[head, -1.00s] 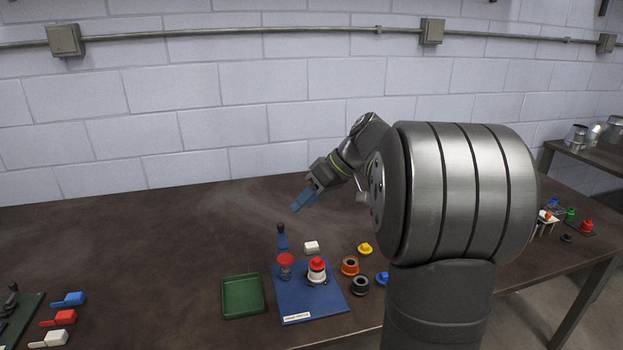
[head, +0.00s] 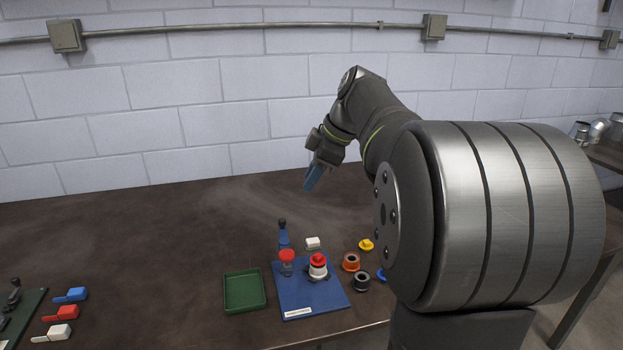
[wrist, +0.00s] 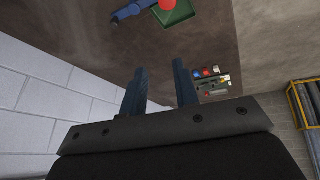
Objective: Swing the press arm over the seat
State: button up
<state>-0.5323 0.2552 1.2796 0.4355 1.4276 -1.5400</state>
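The press stands on a blue base plate (head: 306,303) on the table. Its blue arm with a black knob (head: 282,222) is at the back left of the plate, and its red press head (head: 287,256) is left of the seat, not over it. A white and red stack (head: 318,266) stands at the seat, hiding most of it. My gripper (head: 311,182) is in the air above and behind the press, touching nothing. In the wrist view my gripper (wrist: 158,88) shows two blue fingers apart, with nothing between. The press's blue arm (wrist: 128,12) shows at that view's top edge.
A green tray (head: 229,306) lies left of the plate. A white block (head: 313,242), an orange ring (head: 351,262), a dark ring (head: 361,281) and a yellow part (head: 366,244) lie behind and right. The table behind the press is clear up to the wall.

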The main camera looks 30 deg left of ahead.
aim_at(285, 244)
jog(key=f+m, duration=0.1)
jog(key=f, duration=0.1)
jog(key=a+f+m+g+y, duration=0.1)
jog(key=f, duration=0.1)
jog(key=a+f+g, duration=0.1)
jog(key=f, duration=0.1)
jog(key=shift+w+a+m+y, duration=0.1)
jog(key=shift+w+m+y, duration=0.25)
jog(key=shift+m+y, duration=0.05)
grip_shut()
jog(key=w+d+f+m+t+y, duration=0.1)
jog(key=w+f+m+t+y, duration=0.2)
jog(key=w+f+m+y, duration=0.5)
jog(key=w+d+f+m+t+y, duration=0.2)
jog(key=w+f+m, duration=0.2)
jog(key=f+m, duration=0.85)
jog(key=a+r+m, duration=0.1)
jog(key=a, duration=1.2)
jog(key=shift+s+a+r+t, duration=0.15)
jog(key=shift+s+r+t, duration=0.15)
jog(key=shift+s, duration=0.15)
